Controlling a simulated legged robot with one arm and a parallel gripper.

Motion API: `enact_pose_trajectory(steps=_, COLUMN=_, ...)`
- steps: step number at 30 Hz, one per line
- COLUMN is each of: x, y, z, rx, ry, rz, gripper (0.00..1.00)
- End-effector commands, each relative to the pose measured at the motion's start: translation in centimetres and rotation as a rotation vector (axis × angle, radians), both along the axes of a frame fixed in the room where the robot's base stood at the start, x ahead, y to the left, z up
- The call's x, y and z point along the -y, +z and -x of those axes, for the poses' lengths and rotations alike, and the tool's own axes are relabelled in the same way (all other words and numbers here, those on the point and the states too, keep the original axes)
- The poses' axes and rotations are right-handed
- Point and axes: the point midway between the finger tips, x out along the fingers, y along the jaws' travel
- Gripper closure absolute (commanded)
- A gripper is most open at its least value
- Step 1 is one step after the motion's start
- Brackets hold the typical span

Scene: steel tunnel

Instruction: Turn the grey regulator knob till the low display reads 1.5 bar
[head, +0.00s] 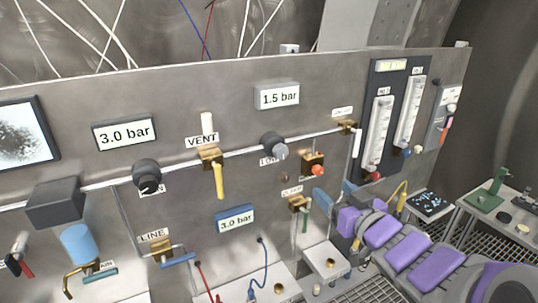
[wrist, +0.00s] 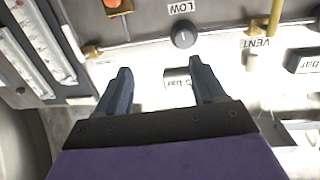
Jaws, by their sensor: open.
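The grey regulator knob (head: 273,146) sits on the panel pipe, with a label partly hidden below it. The low display (head: 279,96) above it reads 1.5 bar. In the wrist view, which is upside down, the knob (wrist: 184,36) has a pale pointer mark and stands beside the LOW label (wrist: 181,8). The low display (wrist: 180,82) shows there between my fingers, partly covered. My gripper (wrist: 160,68) is open and empty, its blue fingers apart from the knob. In the head view my gripper (head: 333,192) is below and right of the knob.
A black knob (head: 147,175) sits under a 3.0 bar display (head: 124,133) at left. The yellow VENT handle (head: 219,180) hangs left of the grey knob. A brass valve with an orange knob (head: 317,169) and flow tubes (head: 378,130) are to its right. A blue display (head: 236,219) reads 3.0 bar.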

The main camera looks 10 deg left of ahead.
Motion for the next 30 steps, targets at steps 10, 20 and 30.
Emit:
enact_pose_trajectory(steps=10, x=-2.4, y=1.6, z=0.1, rx=0.054, ry=0.103, rz=-0.071, gripper=0.31)
enact_pose_trajectory(steps=20, x=-4.4, y=1.7, z=-2.8, rx=0.053, ry=0.101, rz=-0.067, gripper=0.31)
enact_pose_trajectory(steps=30, x=-7.7, y=1.4, z=-7.5, rx=0.061, ry=0.105, rz=-0.067, gripper=0.31)
